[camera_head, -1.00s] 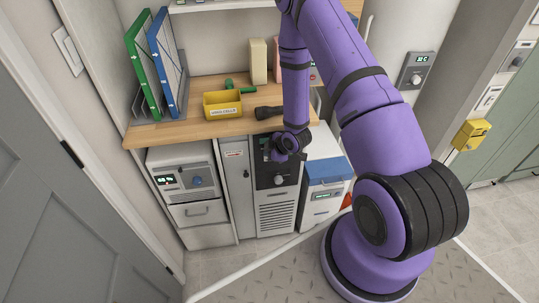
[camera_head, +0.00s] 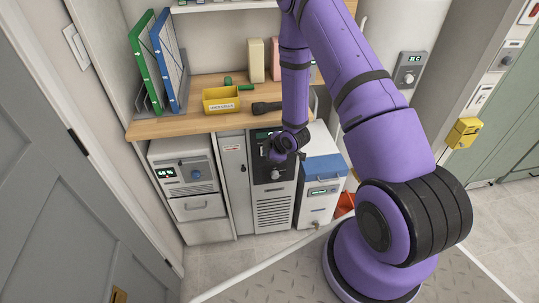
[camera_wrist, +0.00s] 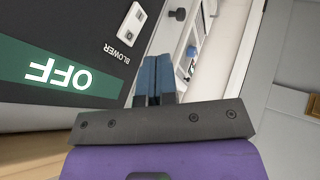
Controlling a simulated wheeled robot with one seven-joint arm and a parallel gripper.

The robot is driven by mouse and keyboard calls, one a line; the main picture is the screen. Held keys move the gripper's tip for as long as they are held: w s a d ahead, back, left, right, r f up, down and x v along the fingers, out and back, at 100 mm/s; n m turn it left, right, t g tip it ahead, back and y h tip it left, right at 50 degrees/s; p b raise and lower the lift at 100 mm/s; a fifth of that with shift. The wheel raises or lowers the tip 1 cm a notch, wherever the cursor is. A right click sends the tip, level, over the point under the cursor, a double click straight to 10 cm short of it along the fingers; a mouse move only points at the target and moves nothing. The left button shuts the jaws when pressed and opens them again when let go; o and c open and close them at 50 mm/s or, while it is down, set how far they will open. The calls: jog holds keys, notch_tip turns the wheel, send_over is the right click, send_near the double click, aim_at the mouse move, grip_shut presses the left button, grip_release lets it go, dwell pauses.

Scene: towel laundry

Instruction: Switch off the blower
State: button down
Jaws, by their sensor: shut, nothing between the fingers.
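The blower switch (camera_wrist: 132,24) is a small white rocker beside the word BLOWER, upside down in the wrist view. A green band (camera_wrist: 60,72) reading OFF, also upside down, is on the same dark panel. That panel (camera_head: 262,174) is on the front of a tall grey cabinet under the counter in the head view. My gripper (camera_wrist: 154,80) is shut and empty, its blue-grey fingers together just beside the panel's edge and apart from the switch. In the head view my gripper (camera_head: 274,154) is in front of the panel and hides part of it; the switch cannot be made out there.
A grey unit (camera_head: 183,172) with a drawer stands left of the cabinet, and a blue-lidded white unit (camera_head: 322,185) stands right. The wooden counter (camera_head: 180,125) above holds a yellow bin (camera_head: 220,99) and a dark torch (camera_head: 266,107). A grey door (camera_head: 60,190) is at left.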

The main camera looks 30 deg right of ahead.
jog(key=w+r+v, duration=0.1)
jog(key=v, duration=0.7)
jog(key=shift+d+r, duration=0.35)
jog(key=shift+d, duration=0.1)
jog(key=shift+w, duration=0.15)
jog(key=s+r+m+h, duration=0.2)
jog(key=r+m, duration=0.1)
jog(key=r, duration=1.1)
jog(key=s+r+m+h, duration=0.2)
jog(key=r+m, duration=0.1)
jog(key=r, duration=1)
jog(key=s+a+r+m+g, duration=0.1)
jog(key=s+a+r+m, duration=0.2)
jog(key=s+r, duration=0.4)
jog(key=s+a+r+m+g+y, duration=0.1)
jog(key=s+a+r+m, duration=0.2)
jog(key=s, duration=1.3)
notch_tip(320, 180, up, 6)
jog(key=shift+a+f+m, duration=0.2)
jog(key=shift+a+m, duration=0.1)
jog(key=shift+a, duration=0.65)
